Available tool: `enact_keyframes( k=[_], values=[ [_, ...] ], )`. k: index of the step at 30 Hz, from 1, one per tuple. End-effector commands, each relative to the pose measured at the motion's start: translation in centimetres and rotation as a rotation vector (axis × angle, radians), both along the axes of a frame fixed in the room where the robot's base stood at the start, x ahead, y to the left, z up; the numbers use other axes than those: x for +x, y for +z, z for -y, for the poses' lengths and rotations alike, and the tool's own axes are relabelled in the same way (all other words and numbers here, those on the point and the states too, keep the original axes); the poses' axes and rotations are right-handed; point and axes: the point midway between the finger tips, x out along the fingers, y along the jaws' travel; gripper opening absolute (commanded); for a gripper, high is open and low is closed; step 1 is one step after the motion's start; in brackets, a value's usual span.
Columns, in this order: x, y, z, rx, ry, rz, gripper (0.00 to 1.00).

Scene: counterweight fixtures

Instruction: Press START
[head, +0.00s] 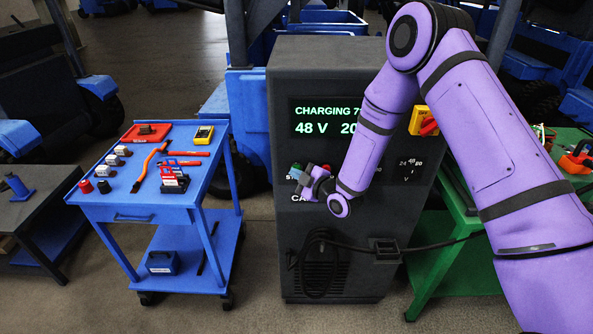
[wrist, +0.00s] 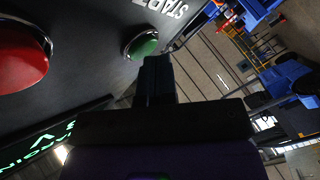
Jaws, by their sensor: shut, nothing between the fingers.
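The dark charger cabinet (head: 300,75) stands in the middle of the head view. Its lit display (head: 325,117) reads "CHARGING 7…" and "48 V 20…", partly covered by my arm. The green button (wrist: 142,44) with the START label (wrist: 166,8) shows in the wrist view; the button also shows small in the head view (head: 296,167). My gripper (head: 303,180) is at the panel. Its shut, empty fingers (wrist: 158,70) end just beside the green button's lower right edge in the picture; I cannot tell whether they touch it.
A large red button (wrist: 18,55) sits left of the green one in the wrist view. A yellow-and-red switch (head: 425,122) is on the cabinet's right. A cable (head: 345,244) hangs low on its front. A blue tool cart (head: 130,208) stands left, a green table (head: 448,225) right.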

Motion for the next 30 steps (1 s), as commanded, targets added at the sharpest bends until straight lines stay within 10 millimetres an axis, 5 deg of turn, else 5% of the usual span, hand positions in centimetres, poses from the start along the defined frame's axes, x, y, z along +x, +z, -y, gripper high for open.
enact_keyframes(
  k=[20,30],
  values=[
    [-1.7,0.0,-0.1,0.0,0.0,0.0,0.0],
    [-4.3,0.0,-0.1,0.0,0.001,-0.001,0.0]
  ],
)
